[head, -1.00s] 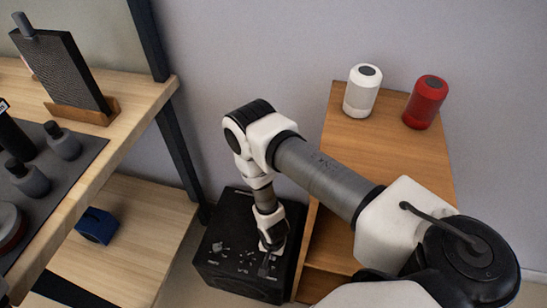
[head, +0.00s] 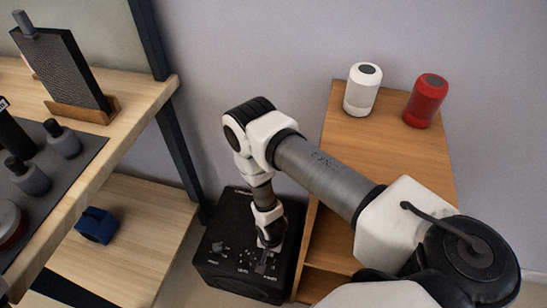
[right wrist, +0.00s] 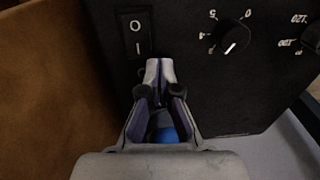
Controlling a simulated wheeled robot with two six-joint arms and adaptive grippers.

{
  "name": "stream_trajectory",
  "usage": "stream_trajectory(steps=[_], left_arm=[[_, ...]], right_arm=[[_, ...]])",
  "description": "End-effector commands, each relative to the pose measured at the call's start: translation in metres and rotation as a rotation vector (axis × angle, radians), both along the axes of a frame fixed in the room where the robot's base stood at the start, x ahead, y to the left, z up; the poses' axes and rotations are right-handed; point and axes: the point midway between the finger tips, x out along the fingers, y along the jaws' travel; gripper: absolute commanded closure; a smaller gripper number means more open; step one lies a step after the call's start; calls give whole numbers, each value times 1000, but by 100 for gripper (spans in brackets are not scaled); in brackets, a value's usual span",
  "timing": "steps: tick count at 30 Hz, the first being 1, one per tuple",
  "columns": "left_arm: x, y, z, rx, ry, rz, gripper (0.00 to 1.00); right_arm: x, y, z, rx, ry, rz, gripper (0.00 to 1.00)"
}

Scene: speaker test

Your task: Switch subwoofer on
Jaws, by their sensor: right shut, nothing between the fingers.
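The black subwoofer (head: 235,262) stands on the floor between the wooden shelf and the wooden cabinet, with its control panel facing up. In the right wrist view its panel (right wrist: 195,70) shows a black rocker switch (right wrist: 137,34) marked O and I, with O at the top. My right gripper (right wrist: 160,62) is shut and empty, its tips just below the I end of the switch; I cannot tell whether they touch the panel. In the head view the right gripper (head: 268,243) is over the subwoofer's top and hides part of the panel. My left gripper is not in view.
A knob (right wrist: 234,38) sits right of the switch. The wooden cabinet (head: 385,155) close to the right of the subwoofer carries a white speaker (head: 362,90) and a red speaker (head: 426,101). The wooden shelf (head: 140,225) is to the left, with a blue object (head: 97,226) on it.

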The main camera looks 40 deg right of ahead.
Motion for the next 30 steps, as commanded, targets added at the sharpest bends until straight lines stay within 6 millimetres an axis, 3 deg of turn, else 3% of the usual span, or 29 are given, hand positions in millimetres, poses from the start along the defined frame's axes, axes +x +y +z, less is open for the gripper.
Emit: stream_trajectory(steps=[1, 11, 30], left_arm=[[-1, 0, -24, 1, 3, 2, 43], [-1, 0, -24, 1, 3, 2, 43], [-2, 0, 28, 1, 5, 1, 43]], right_arm=[[-30, 3, -38, 2, 50, 8, 100], [-29, 3, -38, 1, 50, 8, 100], [-28, 2, 23, 1, 47, 5, 100]])
